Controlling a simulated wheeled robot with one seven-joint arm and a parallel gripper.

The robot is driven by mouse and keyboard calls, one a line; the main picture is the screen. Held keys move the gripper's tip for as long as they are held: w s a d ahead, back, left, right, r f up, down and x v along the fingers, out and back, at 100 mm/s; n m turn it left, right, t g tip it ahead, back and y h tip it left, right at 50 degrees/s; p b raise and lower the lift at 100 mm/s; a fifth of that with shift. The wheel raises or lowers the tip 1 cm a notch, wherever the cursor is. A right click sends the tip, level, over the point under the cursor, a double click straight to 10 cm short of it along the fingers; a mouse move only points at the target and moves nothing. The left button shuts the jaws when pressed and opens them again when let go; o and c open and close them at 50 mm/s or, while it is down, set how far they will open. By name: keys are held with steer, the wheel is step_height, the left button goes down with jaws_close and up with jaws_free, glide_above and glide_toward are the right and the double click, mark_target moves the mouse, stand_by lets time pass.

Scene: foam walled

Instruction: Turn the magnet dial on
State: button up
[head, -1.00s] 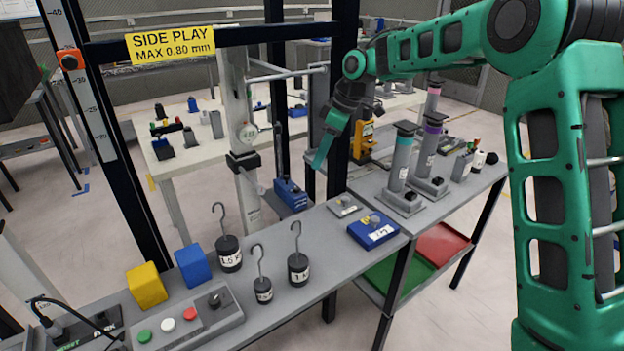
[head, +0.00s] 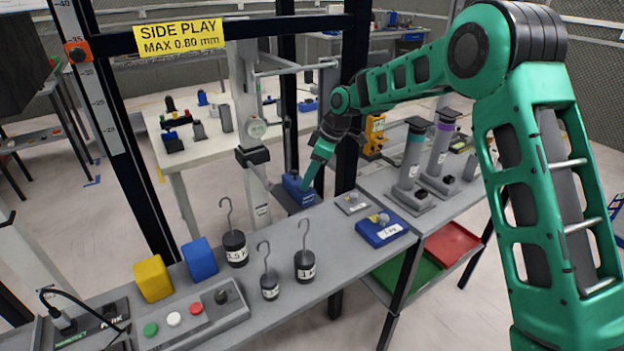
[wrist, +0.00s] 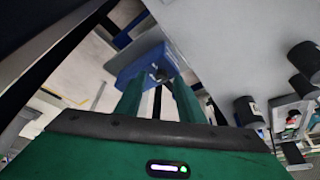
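A blue magnet base (head: 297,187) stands past the bench's back edge, by the foot of the black upright. A thin rod rises from it towards a round dial gauge (head: 257,128). In the wrist view the blue base (wrist: 130,66) lies ahead of my fingers, with a small dark round knob, likely the magnet dial (wrist: 158,74), on its face. My gripper (head: 306,184) points down at the base in the head view. In the wrist view its two green fingers (wrist: 160,84) are apart, with the knob near their tips. I cannot tell whether they touch it.
The grey bench (head: 320,243) holds hooked weights (head: 305,266), a yellow block (head: 153,279), a blue block (head: 200,259) and a button box (head: 195,318). The black upright (head: 352,90) stands close to my gripper. A yellow-labelled crossbar (head: 280,28) spans above.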

steer(key=shift+a+f, duration=0.1)
steer(key=shift+f, duration=0.15)
jaws_close()
steer(key=shift+d, duration=0.3)
steer(key=shift+w+a, duration=0.1)
